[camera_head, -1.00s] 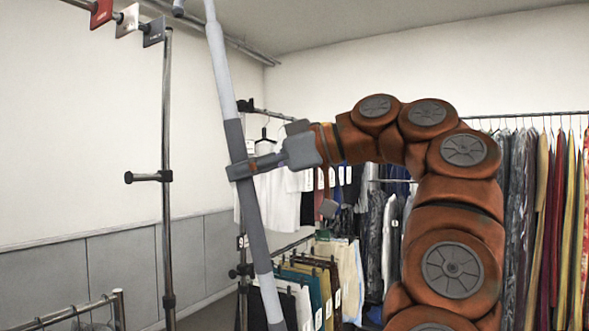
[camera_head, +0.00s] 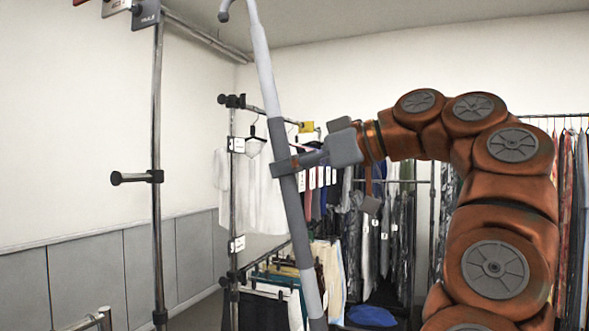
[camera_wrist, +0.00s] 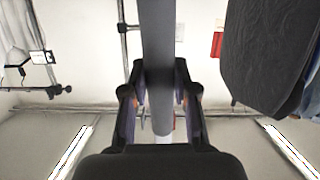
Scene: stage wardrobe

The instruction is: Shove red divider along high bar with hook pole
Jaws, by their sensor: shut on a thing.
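The red divider (camera_head: 81,2) shows only as a sliver at the top left edge of the head view. A white divider (camera_head: 114,6) and a grey divider (camera_head: 146,13) hang to its right. The high bar is mostly out of view above. My gripper (camera_head: 287,165) is shut on the grey hook pole (camera_head: 264,75), around its darker middle section. The pole stands nearly upright, its top leaning left. Its hooked end (camera_head: 226,10) is at the top edge, right of and apart from the dividers. The wrist view shows the pole (camera_wrist: 158,45) between the fingers (camera_wrist: 158,100).
A metal upright (camera_head: 156,210) with a short side peg stands left of the pole. Behind the pole is a rack with white shirts (camera_head: 262,195) and hanging trousers. More clothes (camera_head: 568,190) hang at right. A blue item (camera_head: 371,316) lies low near the middle.

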